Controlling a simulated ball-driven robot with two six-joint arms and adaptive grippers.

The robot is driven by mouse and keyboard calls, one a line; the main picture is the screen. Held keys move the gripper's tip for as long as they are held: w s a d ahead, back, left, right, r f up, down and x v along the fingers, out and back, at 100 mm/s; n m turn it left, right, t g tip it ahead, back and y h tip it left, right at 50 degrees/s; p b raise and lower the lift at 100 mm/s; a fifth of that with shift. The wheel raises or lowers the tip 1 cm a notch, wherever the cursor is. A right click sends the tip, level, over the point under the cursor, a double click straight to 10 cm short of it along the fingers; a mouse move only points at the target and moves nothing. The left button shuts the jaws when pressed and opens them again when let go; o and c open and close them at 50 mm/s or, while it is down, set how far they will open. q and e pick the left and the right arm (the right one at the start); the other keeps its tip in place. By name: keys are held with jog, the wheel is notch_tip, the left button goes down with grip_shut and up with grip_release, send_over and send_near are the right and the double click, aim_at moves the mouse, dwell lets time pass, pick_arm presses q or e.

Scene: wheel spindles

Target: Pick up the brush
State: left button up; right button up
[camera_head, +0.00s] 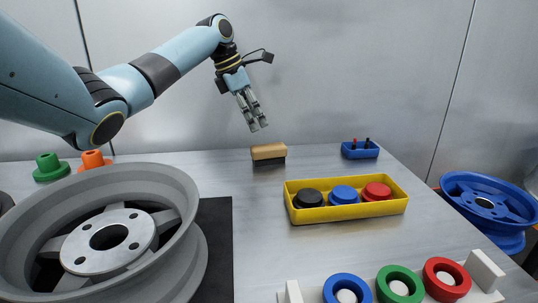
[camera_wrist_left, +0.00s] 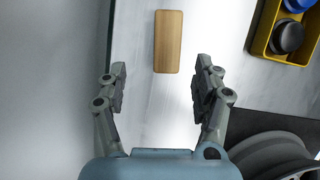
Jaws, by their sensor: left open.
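The brush (camera_head: 268,153) has a light wooden top and a dark underside. It stands near the back edge of the table in the head view. In the left wrist view the brush (camera_wrist_left: 168,42) shows from above, lying ahead of the fingertips and between their lines. My left gripper (camera_head: 258,127) is open and empty, above the table and a little above and to the left of the brush. Its two fingers (camera_wrist_left: 160,80) are wide apart in the left wrist view and do not touch the brush. My right gripper is not in view.
A yellow tray (camera_head: 350,212) with black, blue and red round parts stands right of the brush. A small blue holder (camera_head: 360,150) is behind it. A large grey wheel (camera_head: 190,200) fills the left front. Green (camera_head: 50,167) and orange (camera_head: 94,160) pieces stand behind it.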

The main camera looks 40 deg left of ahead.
aim_at(268, 146)
pick_arm(q)
jog(key=b+x, duration=0.1)
jog(key=x, duration=0.4)
jog(key=shift+d, duration=0.15)
jog(key=shift+d+f, duration=0.1)
jog(key=shift+f, duration=0.15)
jog(key=x, duration=0.1)
jog(key=b+x, duration=0.1)
jog(key=x, duration=0.1)
jog(key=b+x, duration=0.1)
jog(key=shift+d+f, duration=0.25)
jog(key=shift+d, duration=0.1)
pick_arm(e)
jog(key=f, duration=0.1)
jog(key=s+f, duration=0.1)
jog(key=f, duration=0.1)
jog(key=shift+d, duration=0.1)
pick_arm(q)
jog(key=shift+s+r, duration=0.1)
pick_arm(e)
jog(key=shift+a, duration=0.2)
pick_arm(q)
jog(key=shift+f+p, duration=0.3)
jog(key=shift+p, duration=0.5)
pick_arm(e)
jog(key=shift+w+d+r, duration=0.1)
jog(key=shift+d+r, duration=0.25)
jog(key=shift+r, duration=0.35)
